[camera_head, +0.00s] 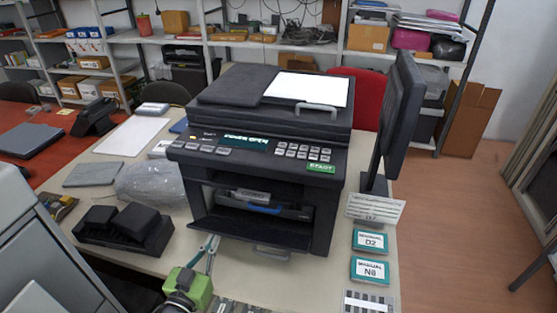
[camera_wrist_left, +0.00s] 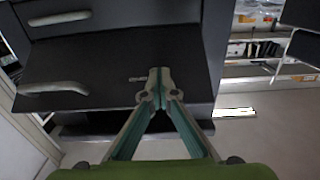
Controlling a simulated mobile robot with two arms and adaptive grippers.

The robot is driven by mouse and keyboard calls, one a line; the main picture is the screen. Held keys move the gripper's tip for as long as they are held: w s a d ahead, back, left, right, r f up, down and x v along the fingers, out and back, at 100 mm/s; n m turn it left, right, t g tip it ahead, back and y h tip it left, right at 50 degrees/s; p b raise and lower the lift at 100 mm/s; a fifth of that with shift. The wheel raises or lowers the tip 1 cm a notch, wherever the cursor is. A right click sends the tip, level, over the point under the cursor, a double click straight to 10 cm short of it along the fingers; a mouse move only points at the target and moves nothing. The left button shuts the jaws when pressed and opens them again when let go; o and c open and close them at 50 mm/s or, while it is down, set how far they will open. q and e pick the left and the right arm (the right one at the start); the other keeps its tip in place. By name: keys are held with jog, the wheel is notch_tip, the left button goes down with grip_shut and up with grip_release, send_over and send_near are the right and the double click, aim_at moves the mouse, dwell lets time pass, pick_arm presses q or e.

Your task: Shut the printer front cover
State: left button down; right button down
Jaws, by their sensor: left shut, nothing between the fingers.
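The dark printer (camera_head: 330,190) stands on the table, and its small screen (camera_head: 245,141) seems to read cover open. Its front cover (camera_head: 235,226) is folded down and out below the opening. Inside the opening a cartridge with a blue handle (camera_head: 262,209) shows. My left gripper (camera_head: 212,240) is shut and empty, its tips at the left part of the cover's front edge. In the left wrist view the closed fingertips (camera_wrist_left: 159,76) overlap a dark panel (camera_wrist_left: 110,62) with a pale handle; I cannot tell if they touch it. My right gripper is not in view.
A black double-block object (camera_head: 123,228) and a clear plastic bag (camera_head: 152,183) lie left of the printer. A monitor (camera_head: 400,115) stands at its right. Teal-edged cards (camera_head: 370,241) lie at the table's right front. Shelves line the back wall.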

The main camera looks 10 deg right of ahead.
aim_at(215, 229)
pick_arm(q)
jog(key=shift+w+d+r+p, duration=0.15)
jog(key=shift+w+r+p, duration=0.25)
jog(key=shift+r, duration=0.15)
jog(key=shift+w+d+r+p, duration=0.15)
jog(key=shift+w+r+p, duration=0.15)
jog(key=shift+w+r, duration=0.15)
jog(key=shift+r, duration=0.1)
jog(key=shift+w+d, duration=0.1)
jog(key=shift+w, duration=0.05)
jog(key=shift+w+d+r+p, duration=0.3)
jog(key=shift+w+r, duration=0.35)
jog(key=shift+w, duration=0.2)
jog(key=shift+w+d, duration=0.1)
jog(key=shift+w, duration=0.15)
jog(key=shift+r, duration=0.1)
jog(key=shift+r+x, duration=0.15)
jog(key=shift+x, duration=0.55)
jog(key=shift+r+x, duration=0.2)
jog(key=shift+x, duration=0.5)
